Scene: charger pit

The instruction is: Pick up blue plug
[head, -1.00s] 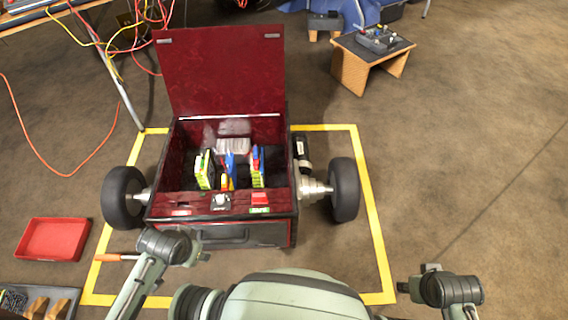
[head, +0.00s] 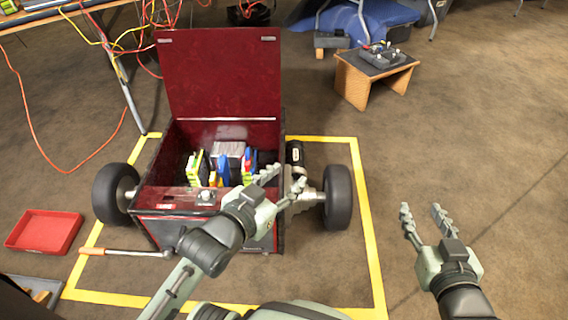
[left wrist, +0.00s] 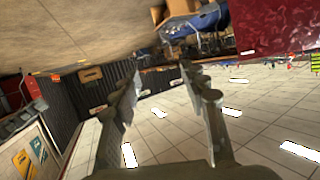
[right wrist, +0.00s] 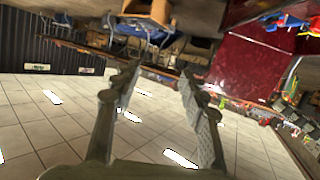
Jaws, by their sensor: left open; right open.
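An open dark red box (head: 155,200) on wheels holds several upright pieces. A blue piece (head: 223,168) stands among them, beside a yellow-green one (head: 196,164); I cannot tell whether it is the blue plug. Another blue and red piece (head: 249,160) is to its right, partly behind my left gripper. My left gripper (head: 284,182) is open and empty, appearing over the box's front right corner. In the left wrist view its fingers (left wrist: 160,82) are apart. My right gripper (head: 422,212) is open and empty, right of the box; its fingers (right wrist: 159,78) are apart in the right wrist view.
The raised lid (head: 218,75) stands at the back of the box. Wheels (head: 338,196) flank it inside a yellow floor outline (head: 366,230). A red tray (head: 44,232) and an orange-handled lever (head: 92,251) lie left. A small table (head: 374,68) stands at back right. The right floor is clear.

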